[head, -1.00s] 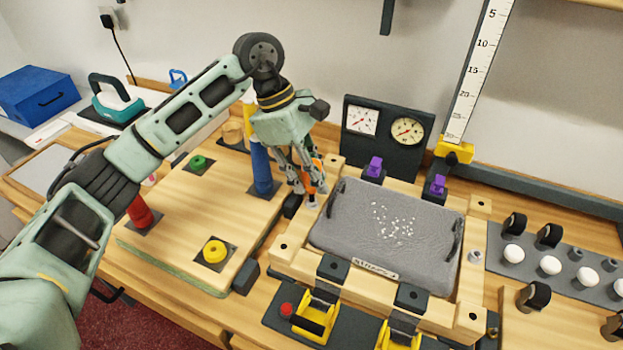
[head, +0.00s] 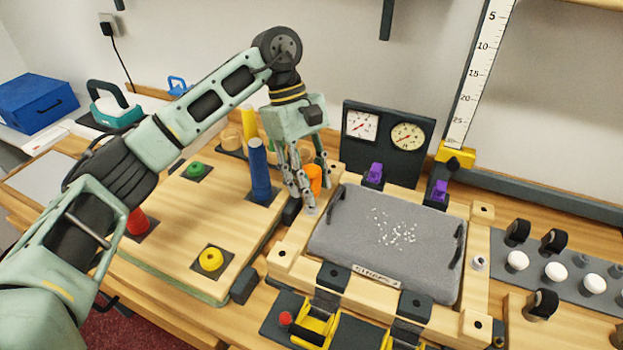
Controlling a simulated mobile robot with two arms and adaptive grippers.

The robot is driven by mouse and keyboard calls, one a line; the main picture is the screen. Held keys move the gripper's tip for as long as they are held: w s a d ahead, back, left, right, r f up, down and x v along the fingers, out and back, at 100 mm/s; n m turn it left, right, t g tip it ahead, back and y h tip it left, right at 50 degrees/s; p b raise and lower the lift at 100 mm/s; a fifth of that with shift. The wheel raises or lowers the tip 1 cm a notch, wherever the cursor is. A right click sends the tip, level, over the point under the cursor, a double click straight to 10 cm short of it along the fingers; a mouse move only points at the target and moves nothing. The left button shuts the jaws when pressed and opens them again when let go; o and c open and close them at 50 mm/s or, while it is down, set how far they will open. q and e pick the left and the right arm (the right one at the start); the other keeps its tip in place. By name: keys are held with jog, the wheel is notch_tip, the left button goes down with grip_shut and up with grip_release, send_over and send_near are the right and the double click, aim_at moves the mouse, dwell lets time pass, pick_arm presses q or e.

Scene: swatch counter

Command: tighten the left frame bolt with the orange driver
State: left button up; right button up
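My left gripper (head: 316,196) hangs fingers-down over the left rail of the wooden frame (head: 290,246). The orange driver (head: 315,178) stands between its fingers, with its orange handle partly covered by the nearer ones. I cannot tell whether the fingers press on the handle or stand apart from it. The left frame bolt and the driver's lower end are hidden behind the fingers. A metal bolt (head: 479,263) shows on the frame's right rail. My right gripper is not in view.
A grey padded panel (head: 350,250) lies inside the frame. A blue post (head: 259,170) and a yellow one (head: 249,122) stand just left of the gripper. The gauge board (head: 387,138) and purple clamps (head: 375,172) stand behind the frame. Yellow toggle clamps (head: 317,325) are in front.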

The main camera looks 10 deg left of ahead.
pick_arm(q)
jog(key=shift+f+n+t+b, duration=0.15)
jog(key=shift+n+t+b, duration=0.35)
jog(key=shift+n, duration=0.5)
jog(key=shift+a+n+t+h+b, duration=0.1)
jog(key=shift+n+t+h+b, duration=0.3)
jog(key=shift+n, duration=0.8)
jog(key=n+t+b, duration=0.2)
jog(key=n, duration=0.4)
jog(key=shift+b, duration=0.35)
jog(key=shift+n+t, duration=0.3)
jog(key=shift+n, duration=0.2)
jog(key=shift+n+t+b, duration=0.4)
jog(key=shift+n+b, duration=0.3)
jog(key=shift+n, duration=0.4)
jog(key=shift+n+y, duration=0.3)
jog(key=shift+n, duration=0.3)
